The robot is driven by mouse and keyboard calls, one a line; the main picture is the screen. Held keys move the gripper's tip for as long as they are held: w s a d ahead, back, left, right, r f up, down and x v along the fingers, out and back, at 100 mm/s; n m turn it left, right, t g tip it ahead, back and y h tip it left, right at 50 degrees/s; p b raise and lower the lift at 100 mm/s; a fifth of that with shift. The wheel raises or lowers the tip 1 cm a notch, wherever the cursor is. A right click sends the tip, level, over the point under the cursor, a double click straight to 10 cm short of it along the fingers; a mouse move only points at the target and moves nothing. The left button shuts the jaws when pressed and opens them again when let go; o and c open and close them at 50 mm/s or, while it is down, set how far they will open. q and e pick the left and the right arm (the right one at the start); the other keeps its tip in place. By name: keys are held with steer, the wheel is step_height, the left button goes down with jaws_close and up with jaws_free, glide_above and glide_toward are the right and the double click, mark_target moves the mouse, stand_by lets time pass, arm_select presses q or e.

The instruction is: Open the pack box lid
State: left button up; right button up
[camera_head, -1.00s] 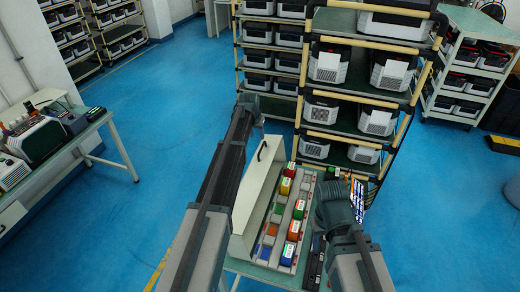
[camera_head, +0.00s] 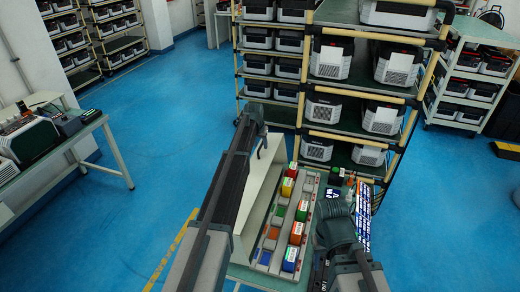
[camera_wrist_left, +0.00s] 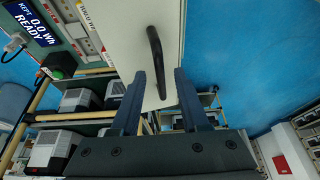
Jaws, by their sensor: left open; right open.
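The pack box lid is a pale panel (camera_head: 254,200) with a black bar handle (camera_head: 265,146) near its far end. It stands steeply tilted along the left side of a row of coloured blocks (camera_head: 288,187). The lid (camera_wrist_left: 135,35) and handle (camera_wrist_left: 157,60) also show large in the left wrist view. My left gripper (camera_head: 262,128) is at the handle's end of the lid. Its fingers (camera_wrist_left: 162,85) are spread on either side of the handle, with nothing clamped. My right gripper (camera_head: 338,215) is to the right of the blocks; its fingertips are hard to make out.
A tall rack (camera_head: 345,92) of grey-and-black units stands just behind the box. A lit display (camera_head: 363,207) and a dark device with a green button (camera_head: 337,176) are at the right. A side table (camera_head: 85,130) stands left. Blue floor between is clear.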

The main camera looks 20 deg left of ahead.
arm_select(q)
steer(key=shift+c, duration=0.3)
jaws_close()
stand_by(1.2)
